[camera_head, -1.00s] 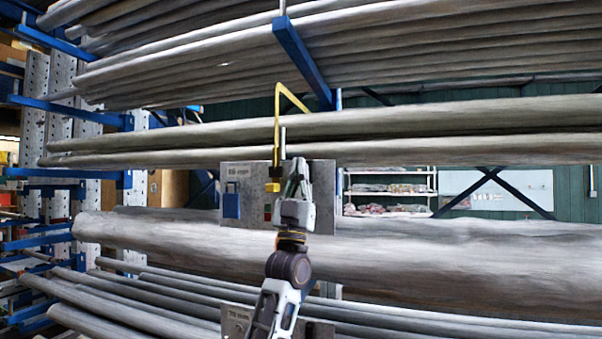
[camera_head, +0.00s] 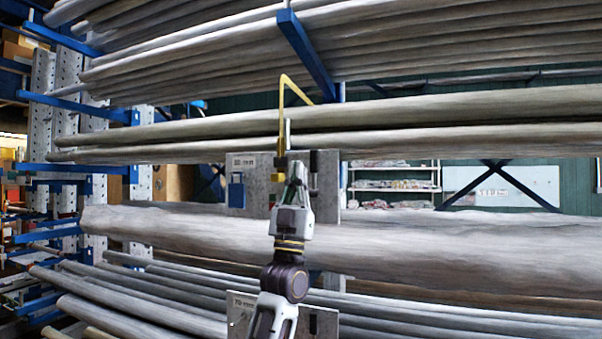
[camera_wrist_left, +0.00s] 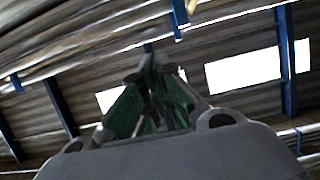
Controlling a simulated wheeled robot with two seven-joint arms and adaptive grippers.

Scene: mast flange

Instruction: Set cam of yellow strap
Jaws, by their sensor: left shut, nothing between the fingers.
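The yellow strap (camera_head: 281,112) runs from a bend near the upper pipes down to a grey metal plate (camera_head: 239,200) in the head view. My left gripper (camera_head: 296,166) is shut and empty, upright in front of the plate and beside the strap's lower end. It partly hides that end. A dark upright piece (camera_head: 313,162) shows on the plate just right of my fingers; I cannot tell whether it is the cam. In the left wrist view the greenish fingers (camera_wrist_left: 152,72) are together, with a small yellow bit (camera_wrist_left: 178,36) above them. My right gripper is not in view.
A blue padlock-like block (camera_head: 236,190) is on the plate's left side. Long grey pipes (camera_head: 450,240) cross behind and below. A blue rack arm (camera_head: 305,52) slopes above. A second plate (camera_head: 325,322) is lower down.

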